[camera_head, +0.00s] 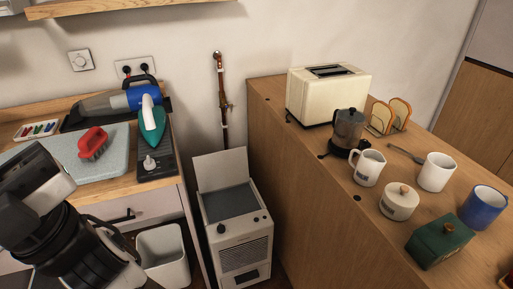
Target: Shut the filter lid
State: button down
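A white floor appliance (240,241) stands between the left counter and the wooden cabinet. Its flat, pale filter lid (221,169) stands raised at the back edge, near the wall. The top below the lid is open, showing a dark grey panel (231,203). A dark knob sits on the front left of the top and a small button on the front right. My arm (75,245) shows at the lower left, well apart from the lid. I cannot make out the gripper's fingers or whether they hold anything.
A white bin (163,256) stands just left of the appliance. The wooden cabinet (320,200) rises close on its right. The left counter holds a teal iron (151,125) and a red brush (92,143). A narrow pipe-like object (222,100) is on the wall behind.

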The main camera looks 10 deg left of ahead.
aim_at(216, 171)
jog(key=i+j+z, duration=0.1)
jog(key=z, duration=0.4)
jog(key=j+z, duration=0.15)
jog(key=z, duration=0.35)
jog(key=i+j, duration=0.1)
jog(key=j, duration=0.25)
jog(key=i+j, duration=0.1)
jog(key=j, duration=0.25)
jog(key=i+j, duration=0.15)
jog(key=j, duration=1.5)
